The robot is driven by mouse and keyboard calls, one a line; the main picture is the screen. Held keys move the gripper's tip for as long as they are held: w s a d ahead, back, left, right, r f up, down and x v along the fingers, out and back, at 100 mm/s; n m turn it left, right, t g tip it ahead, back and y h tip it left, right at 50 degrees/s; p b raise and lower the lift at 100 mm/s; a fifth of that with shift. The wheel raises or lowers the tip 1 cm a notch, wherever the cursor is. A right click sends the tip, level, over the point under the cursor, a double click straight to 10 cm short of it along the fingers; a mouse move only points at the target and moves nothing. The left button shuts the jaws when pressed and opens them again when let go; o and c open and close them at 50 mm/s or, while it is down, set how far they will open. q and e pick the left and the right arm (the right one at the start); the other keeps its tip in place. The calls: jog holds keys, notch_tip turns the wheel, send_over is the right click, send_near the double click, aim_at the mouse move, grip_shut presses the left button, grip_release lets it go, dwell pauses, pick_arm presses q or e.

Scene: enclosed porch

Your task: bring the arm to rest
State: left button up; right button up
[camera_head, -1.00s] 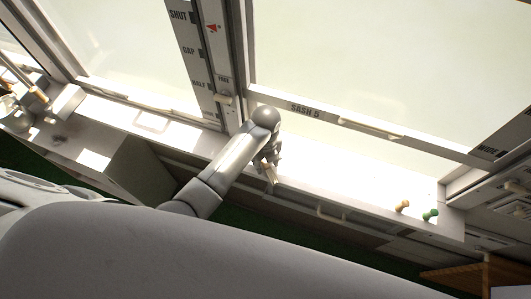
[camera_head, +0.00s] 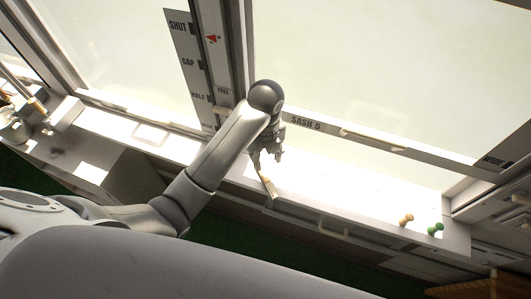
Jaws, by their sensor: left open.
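My left arm comes in from the left, and its elbow and forearm show in front of the sill. My left gripper (camera_head: 267,163) points down in front of the window, just above the sill, with its fingers apart and nothing seen between them. A small pale wooden piece (camera_head: 268,187) lies tilted at the sill's front edge, just below the fingertips. Whether the fingertips touch it is hard to tell. My right gripper is not in view.
The white sill (camera_head: 345,195) runs under the sash marked SASH 5 (camera_head: 306,120). A tan peg (camera_head: 406,219) and a green peg (camera_head: 435,229) stand at its right. A marked strip (camera_head: 187,62) is left of the gripper. The sill between is clear.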

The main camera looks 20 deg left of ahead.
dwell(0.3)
pick_arm(q)
jog(key=s+a+f+n+t, duration=0.15)
jog(key=s+a+n, duration=0.25)
jog(key=s+n, duration=0.75)
jog(key=s+a+n+t, duration=0.25)
jog(key=s+n, duration=0.55)
jog(key=n, duration=0.6)
notch_tip(320, 180, down, 32)
jog(key=s+f+g+b, duration=0.1)
jog(key=g+b, duration=0.1)
jog(key=b, duration=0.5)
jog(key=s+a+f+b, duration=0.2)
jog(key=s+f, duration=0.6)
jog(key=f, duration=0.2)
jog(key=s+a+f+g+b, duration=0.1)
jog(key=s+f+b, duration=0.2)
jog(key=s+f, duration=0.6)
notch_tip(320, 180, down, 2)
jog(key=shift+a+f, duration=0.25)
jog(key=shift+a, duration=0.1)
jog(key=shift+m, duration=0.25)
